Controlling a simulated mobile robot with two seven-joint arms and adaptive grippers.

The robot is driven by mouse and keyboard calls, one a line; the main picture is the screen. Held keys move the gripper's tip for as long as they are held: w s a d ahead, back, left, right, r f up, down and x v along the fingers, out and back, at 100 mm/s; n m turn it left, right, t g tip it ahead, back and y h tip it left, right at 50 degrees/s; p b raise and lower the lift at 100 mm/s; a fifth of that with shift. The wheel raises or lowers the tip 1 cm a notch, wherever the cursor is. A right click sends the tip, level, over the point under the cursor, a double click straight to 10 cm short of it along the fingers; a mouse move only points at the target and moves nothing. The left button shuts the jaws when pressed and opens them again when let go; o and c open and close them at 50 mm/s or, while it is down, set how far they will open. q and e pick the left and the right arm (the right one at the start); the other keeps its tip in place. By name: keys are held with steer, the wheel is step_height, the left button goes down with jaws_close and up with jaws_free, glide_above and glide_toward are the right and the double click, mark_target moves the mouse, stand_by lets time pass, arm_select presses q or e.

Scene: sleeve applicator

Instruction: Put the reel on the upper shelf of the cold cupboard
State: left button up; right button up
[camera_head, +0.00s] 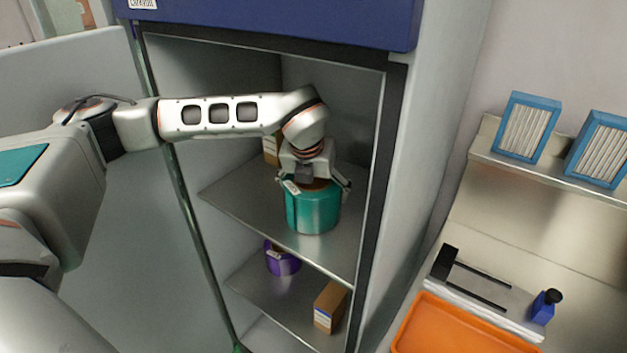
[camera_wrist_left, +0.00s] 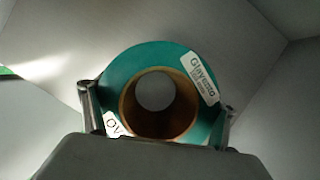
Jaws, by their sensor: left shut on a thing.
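The reel (camera_head: 313,210) is a teal roll with a brown core and white labels. In the head view it is upright inside the cold cupboard (camera_head: 425,130), at the upper shelf (camera_head: 240,193). I cannot tell whether its underside touches the shelf or hangs just above it. My left gripper (camera_head: 316,185) comes from above and is shut on the reel, one finger on each side. The left wrist view looks down on the reel (camera_wrist_left: 122,72) and its open core, with the pale shelf (camera_wrist_left: 65,50) around it. My right gripper is not in view.
A cardboard box (camera_head: 271,148) stands at the back of the upper shelf. The lower shelf (camera_head: 285,303) holds a purple roll (camera_head: 283,262) and another box (camera_head: 330,308). The open door (camera_head: 100,230) is at the left. A bench with an orange tray (camera_head: 450,330) is at the right.

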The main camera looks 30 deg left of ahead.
arm_select(q)
steer(key=shift+d+r, duration=0.2)
steer(key=shift+f, duration=0.15)
steer(key=o, duration=2)
steer(key=shift+s+f, duration=0.1)
steer(key=shift+s, duration=0.05)
